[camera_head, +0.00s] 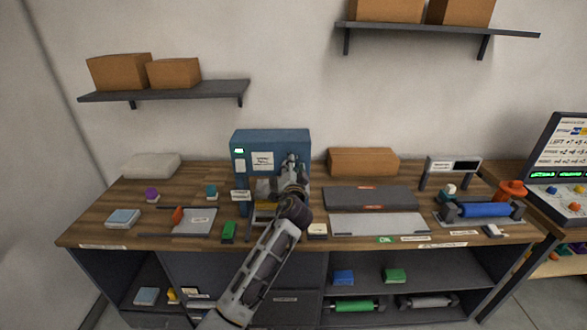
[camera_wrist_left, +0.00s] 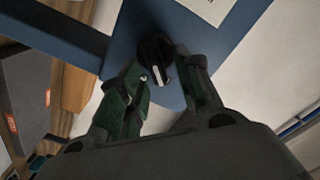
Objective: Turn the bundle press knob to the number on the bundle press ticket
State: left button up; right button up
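The bundle press (camera_head: 241,150) is a blue box at the back of the bench, with a small lit green display and a white ticket (camera_head: 262,159) on its front. The ticket's number is too small to read. My left gripper (camera_head: 291,163) is up against the right part of the press front, hiding the knob in the head view. In the left wrist view the knob (camera_wrist_left: 155,50) is black with a pale pointer. My right gripper is out of view.
A brown box (camera_head: 363,161) and a dark grey tray (camera_head: 370,198) stand right of the press. A blue roller (camera_head: 486,210) lies farther right. A grey plate (camera_head: 195,221) and several small coloured blocks are at the left. My left arm crosses the bench's middle front.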

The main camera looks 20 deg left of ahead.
pick_arm(q)
jog(key=v, duration=1.2)
dwell(0.6)
jog(key=shift+s, duration=0.1)
